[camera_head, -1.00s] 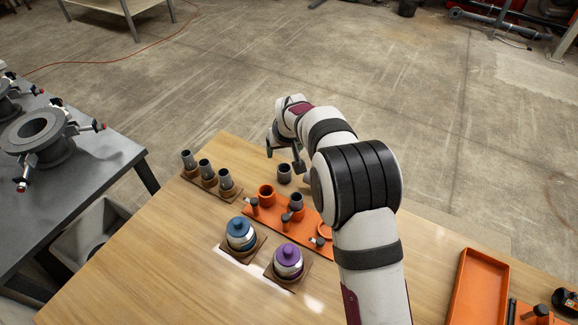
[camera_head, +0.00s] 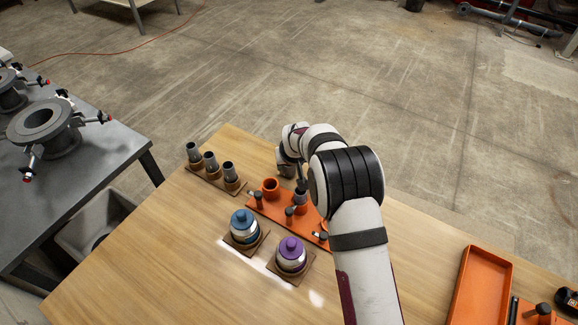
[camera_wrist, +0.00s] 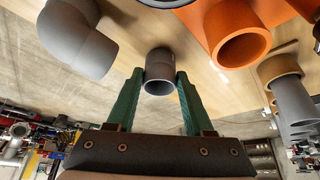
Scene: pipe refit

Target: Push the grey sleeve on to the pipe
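The grey sleeve (camera_wrist: 159,72) is a short grey tube in the middle of the wrist view, with its open end towards the camera. My gripper (camera_wrist: 160,75) is open, its green fingers on either side of the sleeve; I cannot tell whether they touch it. In the head view my gripper (camera_head: 293,172) is low over the table's far side and hides most or all of the sleeve. A grey pipe end (camera_head: 300,198) stands at the orange plate (camera_head: 268,207), just nearer than my gripper. A bent grey pipe (camera_wrist: 80,40) shows at left in the wrist view.
An orange socket (camera_head: 270,189) stands on the plate and also shows close by in the wrist view (camera_wrist: 238,38). Several grey tapered pieces (camera_head: 210,163) stand on a wooden strip. Blue-topped (camera_head: 243,225) and purple-topped (camera_head: 291,254) pieces stand nearer. An orange tray (camera_head: 483,290) lies right.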

